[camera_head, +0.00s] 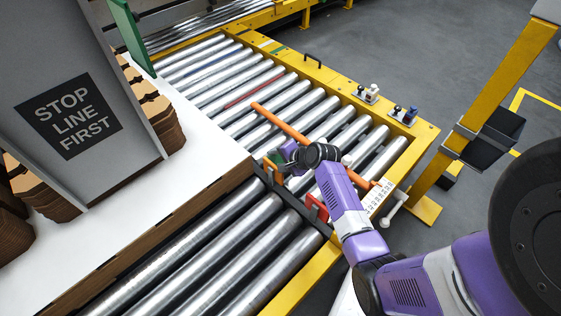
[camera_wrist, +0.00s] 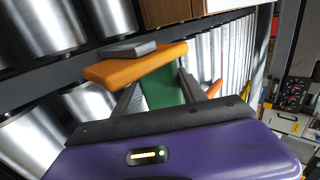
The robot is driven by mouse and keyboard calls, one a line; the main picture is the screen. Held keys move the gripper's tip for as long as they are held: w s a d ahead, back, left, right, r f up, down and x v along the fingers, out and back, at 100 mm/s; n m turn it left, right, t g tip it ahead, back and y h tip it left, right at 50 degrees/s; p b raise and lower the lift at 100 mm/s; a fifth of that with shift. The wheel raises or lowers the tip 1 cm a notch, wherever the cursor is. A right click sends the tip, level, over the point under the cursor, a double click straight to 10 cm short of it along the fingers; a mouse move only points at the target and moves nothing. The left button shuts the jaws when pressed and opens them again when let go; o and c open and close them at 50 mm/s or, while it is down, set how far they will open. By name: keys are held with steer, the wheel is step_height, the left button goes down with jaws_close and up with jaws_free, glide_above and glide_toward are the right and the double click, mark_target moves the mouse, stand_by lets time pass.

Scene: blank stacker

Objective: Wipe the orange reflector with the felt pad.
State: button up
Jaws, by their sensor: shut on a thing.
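The orange reflector (camera_head: 273,175) stands on the dark rail across the rollers. In the wrist view an orange slab (camera_wrist: 128,68), which looks like the reflector, lies just past my fingertips with a small grey block on it. My gripper (camera_head: 288,155) is shut on a green piece, which looks like the felt pad (camera_head: 276,157); it also shows between my fingers in the wrist view (camera_wrist: 160,88). The pad is right beside the reflector and its far end is hidden behind the orange slab. I cannot tell whether they touch.
A red bracket (camera_head: 317,209) stands farther along the rail. An orange bar (camera_head: 285,127) lies across the rollers behind my gripper. A white table (camera_head: 205,150) with a grey sign panel (camera_head: 115,60) is at left. A yellow post (camera_head: 500,85) rises at right.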

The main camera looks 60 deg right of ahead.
steer(key=shift+s+a+r+p, duration=0.1)
steer(key=shift+s+a+p, duration=0.15)
steer(key=shift+s+p, duration=0.45)
steer(key=shift+s+a+p, duration=0.2)
steer(key=shift+s+p, duration=0.2)
steer(key=shift+s, duration=0.5)
steer(key=shift+s+a+p, duration=0.25)
steer(key=shift+s+p, duration=0.2)
steer(key=shift+s, duration=0.5)
steer(key=shift+s+a+p, duration=0.2)
steer(key=shift+s+p, duration=0.2)
steer(key=shift+s, duration=0.5)
steer(key=shift+w+d, duration=0.2)
steer(key=shift+w, duration=0.75)
steer(key=shift+w+d, duration=0.15)
steer(key=shift+w, duration=0.75)
